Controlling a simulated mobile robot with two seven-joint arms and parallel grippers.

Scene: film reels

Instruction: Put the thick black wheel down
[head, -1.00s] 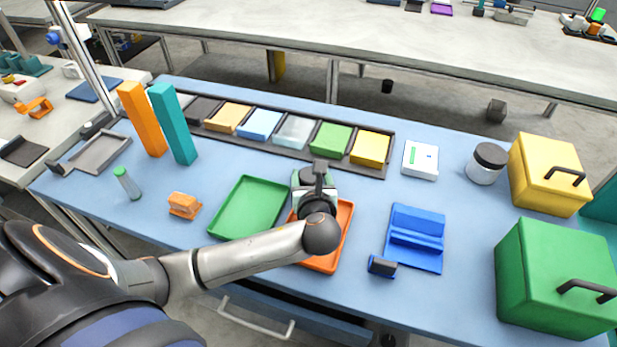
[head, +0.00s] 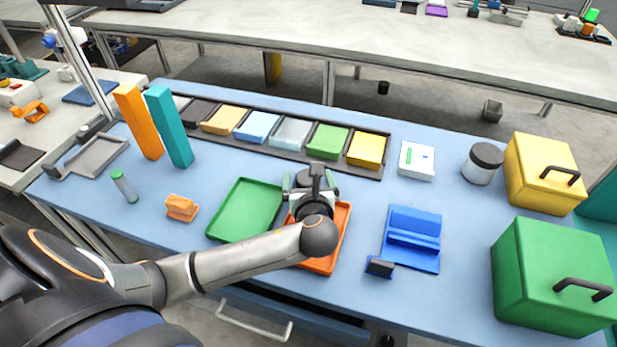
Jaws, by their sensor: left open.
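My left gripper (head: 311,188) is open over the back part of the orange tray (head: 343,225), its fingers spread to either side. My own wrist and hand cover most of what is between and below the fingers. I cannot make out the thick black wheel; it may be hidden beneath the hand. The green tray (head: 246,209) lies just left of the orange one and looks empty. My right gripper is not in view.
A blue stand (head: 412,238) is right of the orange tray, and an orange tape dispenser (head: 181,208) is left of the green tray. A row of coloured boxes (head: 327,140) runs behind. Green (head: 553,275) and yellow (head: 541,174) boxes stand at the right.

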